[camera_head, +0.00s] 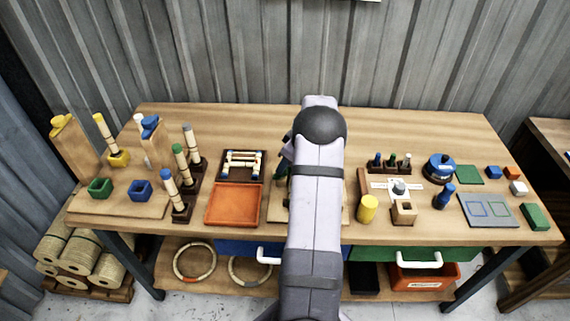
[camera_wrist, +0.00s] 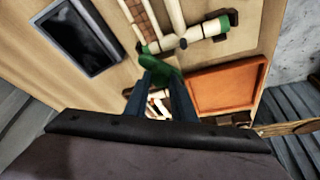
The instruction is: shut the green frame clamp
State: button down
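The green frame clamp (camera_wrist: 160,70) shows in the wrist view as a green piece right at my fingertips, beside pale rattan poles. I cannot tell whether it is open or shut. My gripper (camera_wrist: 162,80) has two dark blue fingers, apart, with a gap between them; the green piece lies at or just beyond their tips, and contact is unclear.
An orange tray (camera_wrist: 228,90) lies right of my fingers in the wrist view, and a black panel (camera_wrist: 75,40) lies upper left. In the head view, the orange tray (camera_head: 233,205) is left of my arm; a yellow cylinder (camera_head: 367,208) stands close on its right.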

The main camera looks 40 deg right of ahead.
jog(key=c, duration=2.5)
grip_release()
jog(key=shift+f+m+b, duration=0.1)
jog(key=shift+m+b, duration=0.3)
jog(key=shift+b, duration=0.1)
jog(key=shift+c, duration=0.2)
jog(key=shift+m+h, duration=0.3)
jog(key=shift+a+m+h+b, duration=0.15)
jog(key=shift+m+h+b, duration=0.25)
jog(key=shift+m+b, duration=0.6)
jog(key=shift+a+m+h+p, duration=0.15)
jog(key=shift+m+h, duration=0.25)
jog(key=shift+m, duration=0.65)
jog(key=shift+d+m+h+p, duration=0.15)
jog(key=shift+m+h, duration=0.25)
jog(key=shift+m, duration=0.65)
jog(key=shift+a, duration=0.1)
jog(key=o, duration=1.1)
jog(key=shift+c, duration=0.2)
jog(key=shift+r, duration=0.2)
